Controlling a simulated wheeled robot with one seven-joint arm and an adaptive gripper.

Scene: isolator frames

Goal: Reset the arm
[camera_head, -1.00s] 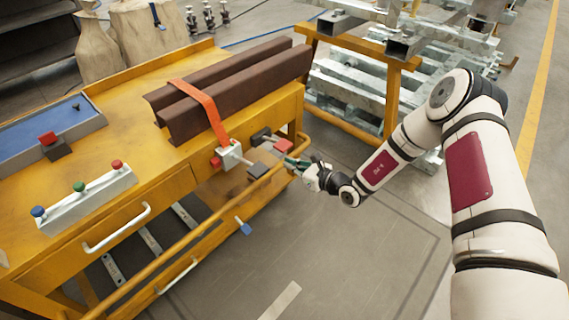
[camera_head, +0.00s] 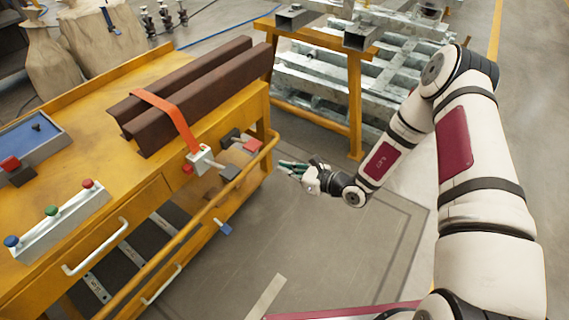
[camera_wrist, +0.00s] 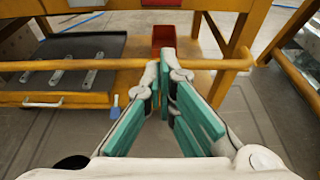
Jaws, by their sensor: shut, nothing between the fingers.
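My arm reaches in from the right side of the head view. My gripper (camera_head: 286,168) is at its end, just right of the yellow workbench's rail and apart from it. In the wrist view my gripper (camera_wrist: 167,62) shows its green-padded fingers with the tips together and nothing between them. The yellow workbench (camera_head: 105,190) fills the left of the head view. Its rail (camera_wrist: 85,64) crosses the wrist view beyond the fingertips.
Brown steel beams (camera_head: 190,92) lie on the workbench under an orange strap (camera_head: 170,112). A button box (camera_head: 55,222) with coloured buttons stands on its front edge. A yellow rack (camera_head: 355,100) with metal profiles stands behind my arm. The grey floor (camera_head: 330,235) below my gripper is clear.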

